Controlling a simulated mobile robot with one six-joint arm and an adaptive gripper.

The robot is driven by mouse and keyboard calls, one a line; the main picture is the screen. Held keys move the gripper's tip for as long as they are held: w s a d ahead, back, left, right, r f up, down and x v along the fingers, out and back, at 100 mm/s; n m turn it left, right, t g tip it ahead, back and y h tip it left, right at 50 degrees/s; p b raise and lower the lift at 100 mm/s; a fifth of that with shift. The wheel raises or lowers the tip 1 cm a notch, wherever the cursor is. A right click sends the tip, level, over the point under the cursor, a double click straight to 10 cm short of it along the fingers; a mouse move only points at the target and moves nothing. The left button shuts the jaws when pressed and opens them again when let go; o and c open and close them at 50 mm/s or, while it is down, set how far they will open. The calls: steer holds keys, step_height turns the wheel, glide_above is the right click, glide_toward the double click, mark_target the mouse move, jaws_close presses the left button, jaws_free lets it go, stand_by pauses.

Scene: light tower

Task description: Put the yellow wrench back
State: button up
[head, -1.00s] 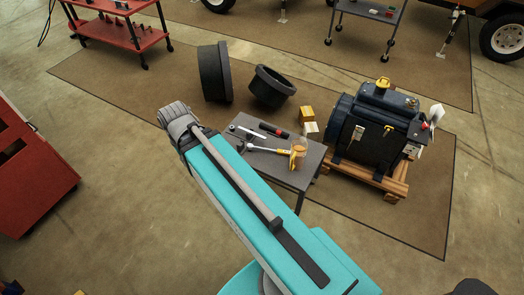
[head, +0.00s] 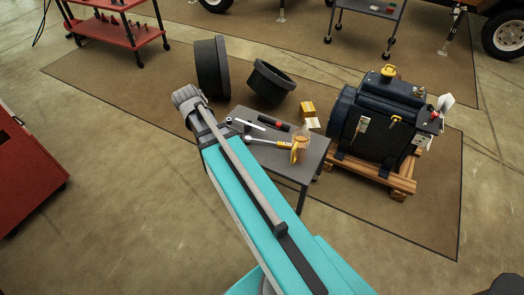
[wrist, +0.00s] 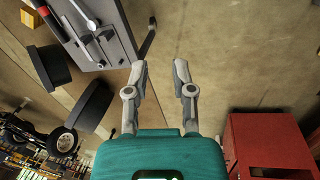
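I cannot pick out a yellow wrench with certainty. A tool with a yellow part (head: 283,145) lies on the small grey table (head: 290,172), touching or beside an orange-tan piece (head: 298,151). A silver wrench-like tool (head: 246,124) and a black-and-red tool (head: 272,122) lie near it. In the wrist view, the table edge (wrist: 122,25) with silver tools (wrist: 88,22) shows at the upper left. My gripper (wrist: 159,68) is open and empty, its fingers apart over bare floor beside the table.
A dark engine (head: 378,120) on a wooden pallet (head: 365,172) stands right of the table. Two black round tubs (head: 212,68) (head: 270,82) stand behind it. A red cabinet (head: 25,175) is at the left, also in the wrist view (wrist: 268,145). Floor between is clear.

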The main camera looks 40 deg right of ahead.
steer(key=w+d+f+n+h+b, duration=0.2)
steer(key=w+d+f+b, duration=0.2)
steer(key=d+f+b, duration=0.7)
steer(key=w+d+f+n+g+h+b, duration=0.1)
steer(key=w+d+f+b, duration=0.4)
steer(key=d+f+b, duration=0.6)
steer(key=shift+w+d+f+n+h+b, duration=0.2)
steer(key=shift+d+n+h+b, duration=0.6)
steer(key=shift+d, duration=1.45)
steer(key=shift+y, duration=0.3)
steer(key=shift+f, duration=0.15)
steer(key=b, duration=0.5)
glide_toward(264, 141)
steer(key=x, duration=0.2)
steer(key=shift+w+f, duration=0.15)
steer(key=shift+f, duration=0.1)
steer(key=shift+b+x, duration=1)
steer(key=shift+x, duration=0.45)
steer(key=shift+d, duration=0.1)
